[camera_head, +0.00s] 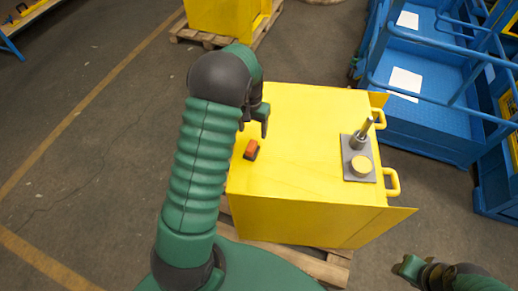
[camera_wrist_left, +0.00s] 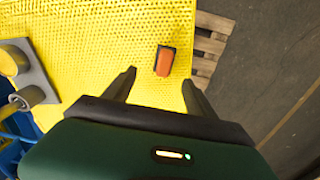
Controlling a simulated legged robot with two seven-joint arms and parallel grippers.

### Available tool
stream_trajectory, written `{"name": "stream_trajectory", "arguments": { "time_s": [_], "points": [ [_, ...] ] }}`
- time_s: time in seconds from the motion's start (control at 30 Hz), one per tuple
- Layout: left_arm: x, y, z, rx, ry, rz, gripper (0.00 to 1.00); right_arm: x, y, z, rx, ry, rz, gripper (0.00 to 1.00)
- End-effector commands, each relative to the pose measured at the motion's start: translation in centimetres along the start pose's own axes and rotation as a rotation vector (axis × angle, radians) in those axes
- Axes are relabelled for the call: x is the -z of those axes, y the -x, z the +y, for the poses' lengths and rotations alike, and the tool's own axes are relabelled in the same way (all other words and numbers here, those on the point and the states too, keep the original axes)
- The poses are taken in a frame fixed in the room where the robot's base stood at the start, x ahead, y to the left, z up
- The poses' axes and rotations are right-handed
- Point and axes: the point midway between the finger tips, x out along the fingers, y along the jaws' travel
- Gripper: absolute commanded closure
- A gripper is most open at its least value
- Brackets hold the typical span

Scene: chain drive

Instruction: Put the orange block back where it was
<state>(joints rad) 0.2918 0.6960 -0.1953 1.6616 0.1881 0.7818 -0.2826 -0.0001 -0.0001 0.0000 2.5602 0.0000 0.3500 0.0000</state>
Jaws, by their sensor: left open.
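The orange block (camera_head: 251,149) has dark sides and lies on the yellow box top (camera_head: 305,110), near its left edge. In the left wrist view the block (camera_wrist_left: 165,60) lies on the yellow surface (camera_wrist_left: 100,45), beyond the fingertips and between their lines. My left gripper (camera_head: 254,122) is above the box top, just beyond the block in the head view. In the left wrist view its two fingers (camera_wrist_left: 158,80) are spread and empty, apart from the block. My right gripper (camera_head: 408,267) is at the lower right, away from the box; its jaws are too unclear to judge.
A grey plate (camera_head: 358,172) with an upright metal post (camera_head: 362,133) and a yellow disc (camera_head: 361,166) sits at the box top's right side. Yellow handles (camera_head: 392,183) stick out on the right. Blue railed carts (camera_head: 430,125) stand beyond. The middle of the box top is clear.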

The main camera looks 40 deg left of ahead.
Motion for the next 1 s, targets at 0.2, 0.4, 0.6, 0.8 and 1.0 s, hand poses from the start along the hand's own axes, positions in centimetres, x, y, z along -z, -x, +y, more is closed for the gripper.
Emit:
{"name": "stream_trajectory", "arguments": {
  "time_s": [0.2, 0.4, 0.6, 0.8, 1.0],
  "points": [
    [-10.0, 4.9, 11.2, -0.018, -0.156, 0.122, 0.35, 0.0, 0.0, 0.0, 0.000, 0.000, 0.000, 0.64],
    [-18.2, 5.7, 14.8, -0.031, -0.280, 0.204, 0.35, 0.0, 0.0, 0.0, 0.000, 0.000, 0.000, 0.64],
    [-19.0, 5.5, 14.9, -0.035, -0.291, 0.210, 0.35, 0.0, 0.0, 0.0, 0.000, 0.000, 0.000, 0.64],
    [-19.0, 5.6, 14.9, -0.034, -0.290, 0.209, 0.35, 0.0, 0.0, 0.0, 0.000, 0.000, 0.000, 0.64],
    [-19.1, 5.6, 15.1, -0.033, -0.291, 0.209, 0.35, 0.0, 0.0, 0.0, 0.000, 0.000, 0.000, 0.64]
  ]
}}
